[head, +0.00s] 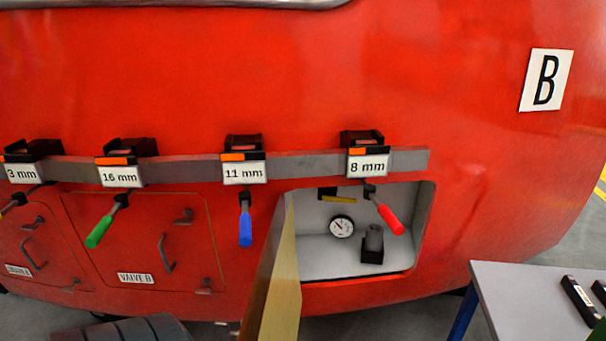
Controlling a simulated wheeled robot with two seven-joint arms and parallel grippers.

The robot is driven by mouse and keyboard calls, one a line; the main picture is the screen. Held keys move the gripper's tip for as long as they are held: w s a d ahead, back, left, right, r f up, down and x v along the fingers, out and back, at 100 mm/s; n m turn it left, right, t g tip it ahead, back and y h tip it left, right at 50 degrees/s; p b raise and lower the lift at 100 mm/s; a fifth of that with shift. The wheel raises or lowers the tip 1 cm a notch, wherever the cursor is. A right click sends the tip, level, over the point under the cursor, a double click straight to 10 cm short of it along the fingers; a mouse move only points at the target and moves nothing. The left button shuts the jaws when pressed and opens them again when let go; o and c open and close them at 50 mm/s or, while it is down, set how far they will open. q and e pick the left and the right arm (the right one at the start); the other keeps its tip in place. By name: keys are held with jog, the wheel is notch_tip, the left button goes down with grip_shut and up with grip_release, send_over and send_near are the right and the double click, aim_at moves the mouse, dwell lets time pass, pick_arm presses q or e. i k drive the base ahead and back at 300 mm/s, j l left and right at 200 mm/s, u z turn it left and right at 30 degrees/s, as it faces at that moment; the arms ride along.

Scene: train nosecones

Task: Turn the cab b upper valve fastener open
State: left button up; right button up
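The red nosecone carries a white sign with the letter B (547,80) at the upper right. The valve hatch (135,235), labelled VALVE B, is closed flush in the red wall at the left. Its upper fastener (183,216) is a small dark red lever near the hatch's top right corner. Its lower fastener (204,287) sits near the bottom right corner. A curved handle (166,253) stands between them. Whether the upper fastener is turned open or closed is too small to tell. Neither of my grippers shows in the head view.
A grey rail (300,165) holds several labelled tools; the green-handled tool (99,232) hangs over the valve hatch. Right of it, an open compartment (318,250) shows a gauge, its door (282,285) swung outward. A grey table (525,300) stands at lower right.

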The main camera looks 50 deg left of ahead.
aim_at(183, 222)
jog(key=u, duration=2.55)
